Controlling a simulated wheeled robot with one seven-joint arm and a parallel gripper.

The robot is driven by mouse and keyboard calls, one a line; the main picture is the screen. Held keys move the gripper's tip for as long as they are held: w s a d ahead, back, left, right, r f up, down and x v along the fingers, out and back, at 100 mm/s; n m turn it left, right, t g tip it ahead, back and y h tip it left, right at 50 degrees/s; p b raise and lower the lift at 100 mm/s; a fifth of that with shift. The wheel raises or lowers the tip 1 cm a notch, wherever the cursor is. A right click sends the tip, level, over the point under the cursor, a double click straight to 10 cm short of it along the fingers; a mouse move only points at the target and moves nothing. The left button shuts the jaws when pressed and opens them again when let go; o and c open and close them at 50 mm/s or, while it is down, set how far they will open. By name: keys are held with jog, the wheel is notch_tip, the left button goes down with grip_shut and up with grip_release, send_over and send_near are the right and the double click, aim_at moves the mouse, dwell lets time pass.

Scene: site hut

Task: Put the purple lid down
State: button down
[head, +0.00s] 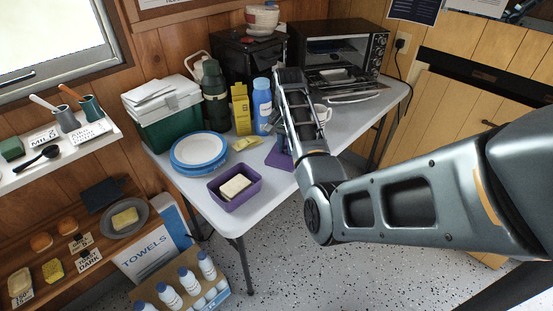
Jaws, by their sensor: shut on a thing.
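The purple lid (279,157) shows as a small purple patch at the left side of my forearm, above or at the right part of the table (218,217). My forearm hides much of it. My gripper (279,130) is mostly hidden behind my forearm, just above the lid, and is shut on it. I cannot tell whether the lid touches the table top. An open purple tub (213,194) with a pale yellow block (235,186) inside stands at the table's front, left of the lid.
A white mug (323,113) and a toaster oven (340,50) stand behind and right. Some table is bare between tub and lid.

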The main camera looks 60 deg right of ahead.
aim_at(277, 153)
jog(key=shift+w+a+f, duration=0.4)
jog(key=shift+w+f, duration=0.05)
jog(key=shift+w, duration=0.2)
jog(key=shift+w+a+f, duration=0.35)
jog(key=shift+w+f, duration=0.1)
jog(key=shift+w, duration=0.15)
jog(key=shift+f, duration=2)
jog(key=shift+f, duration=0.15)
jog(key=c, duration=1)
grip_release()
notch_tip(277, 153, up, 12)
jog(key=shift+r, duration=0.2)
